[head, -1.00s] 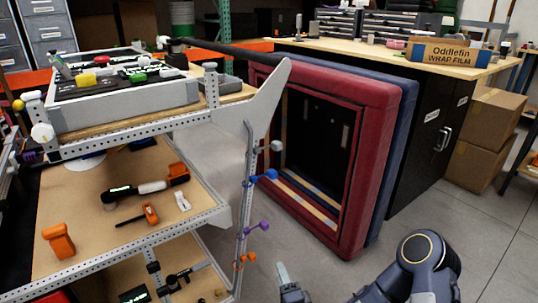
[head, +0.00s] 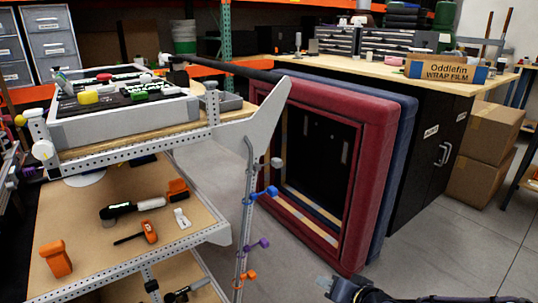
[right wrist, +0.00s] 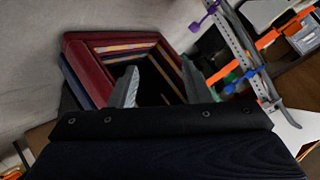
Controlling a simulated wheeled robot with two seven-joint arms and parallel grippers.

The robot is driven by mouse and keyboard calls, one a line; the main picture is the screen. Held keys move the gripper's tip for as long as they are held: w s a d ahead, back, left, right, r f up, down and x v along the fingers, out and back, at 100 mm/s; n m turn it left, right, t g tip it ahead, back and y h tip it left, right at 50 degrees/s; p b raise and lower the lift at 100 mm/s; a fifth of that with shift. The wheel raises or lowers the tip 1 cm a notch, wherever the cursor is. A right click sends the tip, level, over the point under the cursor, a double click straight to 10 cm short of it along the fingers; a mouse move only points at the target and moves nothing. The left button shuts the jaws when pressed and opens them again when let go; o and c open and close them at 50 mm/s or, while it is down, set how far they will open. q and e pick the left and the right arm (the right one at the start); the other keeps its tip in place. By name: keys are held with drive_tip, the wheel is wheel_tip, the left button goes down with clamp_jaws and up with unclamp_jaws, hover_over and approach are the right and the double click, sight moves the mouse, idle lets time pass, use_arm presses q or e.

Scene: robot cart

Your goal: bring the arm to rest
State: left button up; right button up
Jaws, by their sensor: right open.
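My right gripper (head: 338,289) is low at the bottom edge of the head view, over the floor and in front of the red padded frame. Its arm comes in from the lower right. In the right wrist view its two fingers (right wrist: 158,85) stand apart with nothing between them. The cart (head: 130,142) is to its left, with a tray on top and tools on the shelf below. The gripper is apart from the cart. My left gripper is in neither view.
A red padded frame (head: 374,160) and a blue one (head: 402,140) lean against a black cabinet (head: 432,150). Colored hooks (head: 262,193) stick out from the cart's near post. Cardboard boxes (head: 487,130) stand at the right. The grey floor (head: 455,245) at lower right is clear.

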drive_tip(key=s+d+r+n+g, duration=0.1)
drive_tip(key=s+d+r+g, duration=0.15)
drive_tip(key=s, duration=0.75)
drive_tip(key=s+d+r+n+g, duration=0.1)
drive_tip(key=s+d+r+g, duration=0.15)
drive_tip(key=s, duration=0.85)
wheel_tip(320, 180, up, 34)
drive_tip(key=p, duration=3.4)
drive_tip(key=shift+s+d+f, duration=0.15)
drive_tip(key=shift+d+f, duration=0.1)
drive_tip(key=shift+d, duration=0.1)
drive_tip(key=shift+c, duration=0.8)
drive_tip(key=shift+a, duration=0.1)
